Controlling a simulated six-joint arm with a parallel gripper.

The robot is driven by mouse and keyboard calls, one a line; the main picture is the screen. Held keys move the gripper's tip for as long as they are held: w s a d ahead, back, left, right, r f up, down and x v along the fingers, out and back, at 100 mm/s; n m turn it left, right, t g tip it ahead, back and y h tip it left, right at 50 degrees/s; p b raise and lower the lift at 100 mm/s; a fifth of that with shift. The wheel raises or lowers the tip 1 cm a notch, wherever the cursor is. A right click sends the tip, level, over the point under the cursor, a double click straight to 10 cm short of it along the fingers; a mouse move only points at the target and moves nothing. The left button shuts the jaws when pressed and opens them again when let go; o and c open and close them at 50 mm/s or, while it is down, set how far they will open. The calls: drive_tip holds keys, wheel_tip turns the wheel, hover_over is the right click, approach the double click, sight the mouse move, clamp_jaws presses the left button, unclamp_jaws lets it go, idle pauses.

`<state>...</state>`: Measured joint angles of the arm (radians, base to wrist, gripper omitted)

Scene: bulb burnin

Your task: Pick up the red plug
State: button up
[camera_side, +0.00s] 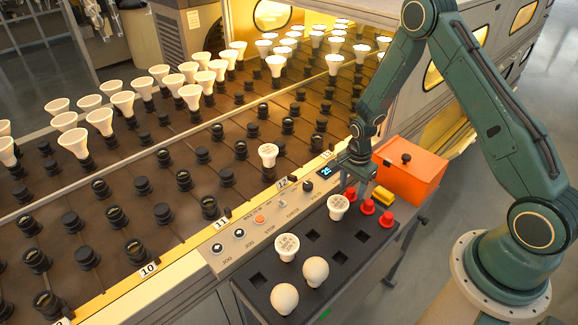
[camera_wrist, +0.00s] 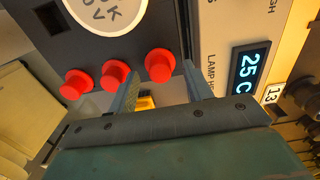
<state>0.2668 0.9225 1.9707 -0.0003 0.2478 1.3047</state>
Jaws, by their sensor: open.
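Three red plugs stand in a row at the far end of the dark tray (camera_side: 349,245). In the side view they are the back plug (camera_side: 349,194), the middle plug (camera_side: 367,207) and the front plug (camera_side: 386,219). My gripper (camera_side: 354,184) is open and empty, pointing down just above the back plug. In the wrist view, one red plug (camera_wrist: 160,66) appears between the fingertips; the other two, the middle one (camera_wrist: 115,75) and the outer one (camera_wrist: 75,84), lie outside the left finger. Contact with the plug cannot be told.
A yellow block (camera_side: 384,194) sits beside the plugs, partly hidden by the fingers in the wrist view. An orange box (camera_side: 410,168) stands behind. Several bulbs, including a white reflector bulb (camera_side: 338,206), stand in the tray. A control panel (camera_side: 262,218) with a lit display (camera_side: 325,171) borders it.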

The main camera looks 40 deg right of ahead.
sight(351, 190)
drive_tip(key=shift+f, duration=0.15)
drive_tip(key=shift+c, duration=0.2)
drive_tip(key=c, duration=1)
drive_tip(key=shift+r, duration=0.2)
wheel_tip(351, 190, up, 20)
drive_tip(key=shift+f, duration=0.15)
idle(0.4)
idle(0.5)
